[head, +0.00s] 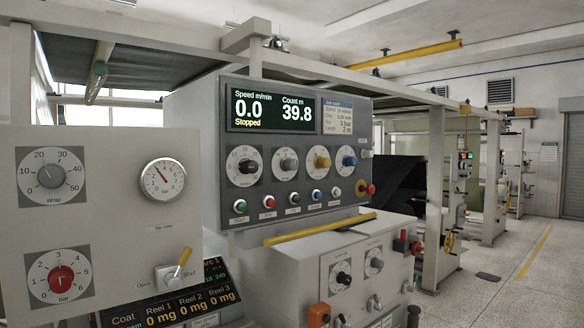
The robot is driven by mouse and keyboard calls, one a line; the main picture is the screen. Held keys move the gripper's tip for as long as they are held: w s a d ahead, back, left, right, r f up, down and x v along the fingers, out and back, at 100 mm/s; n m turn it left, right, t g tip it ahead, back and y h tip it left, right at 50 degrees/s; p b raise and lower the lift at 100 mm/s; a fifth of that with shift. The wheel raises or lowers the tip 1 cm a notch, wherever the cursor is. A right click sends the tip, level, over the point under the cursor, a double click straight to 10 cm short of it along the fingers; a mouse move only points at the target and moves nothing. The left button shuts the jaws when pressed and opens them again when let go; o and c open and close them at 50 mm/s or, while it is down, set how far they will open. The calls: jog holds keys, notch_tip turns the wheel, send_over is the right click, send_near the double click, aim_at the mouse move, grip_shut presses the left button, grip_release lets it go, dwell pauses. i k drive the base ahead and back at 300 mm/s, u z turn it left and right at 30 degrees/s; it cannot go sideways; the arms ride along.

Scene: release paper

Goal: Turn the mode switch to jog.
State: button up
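The control panel (212,150) stands in the middle of the head view. The display (272,108) above reads speed 0.0, count 39.8 and "Stopped". My gripper is not in view.
Below the dials are several push buttons (240,206) and a red mushroom button (370,189). A yellow bar (320,229) runs under the panel. A lower cabinet (310,262) has two more knobs. The right floor is mostly clear.

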aim_at(287, 164)
jog(key=z, duration=1.1)
jog(key=k, duration=0.1)
jog(key=u, duration=1.6)
jog(key=i, duration=0.9)
jog(key=z, duration=0.55)
